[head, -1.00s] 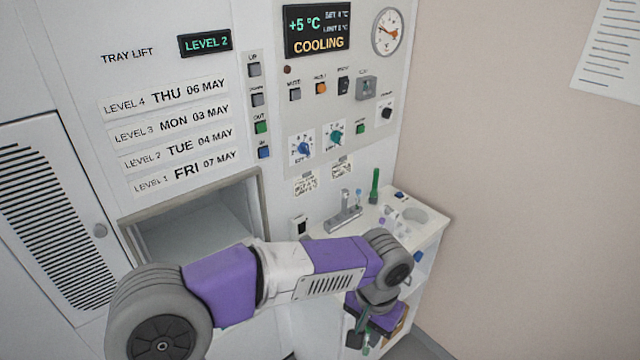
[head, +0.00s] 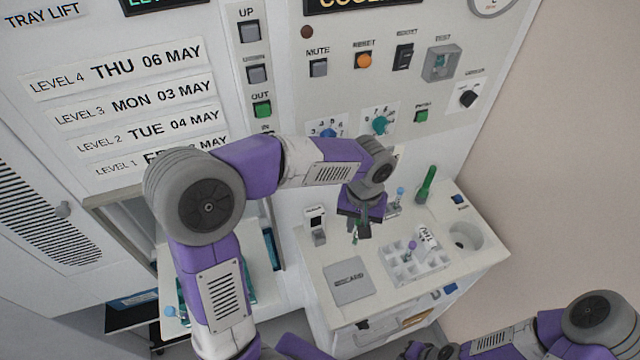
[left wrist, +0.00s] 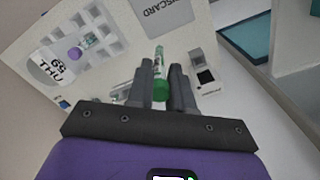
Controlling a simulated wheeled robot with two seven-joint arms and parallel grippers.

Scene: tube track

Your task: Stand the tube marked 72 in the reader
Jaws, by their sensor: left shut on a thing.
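My left gripper (head: 362,232) is shut on a green-capped tube and hangs above the white bench top. In the left wrist view the tube (left wrist: 160,78) lies between the two fingers, its green cap toward the camera. Its mark is not legible. A small white device with a black window (head: 316,226) stands on the bench, left of the gripper; it also shows in the left wrist view (left wrist: 203,76), right of the fingers. I cannot tell for sure whether this is the reader. My right gripper is out of view; only part of my right arm shows.
A white rack (head: 400,272) holds a purple-capped tube (head: 412,245), beside a white label (head: 428,238). A grey discard pad (head: 350,281) lies at the front left. A green upright object (head: 426,185) and a round well (head: 464,238) are further right. The control panel wall rises behind.

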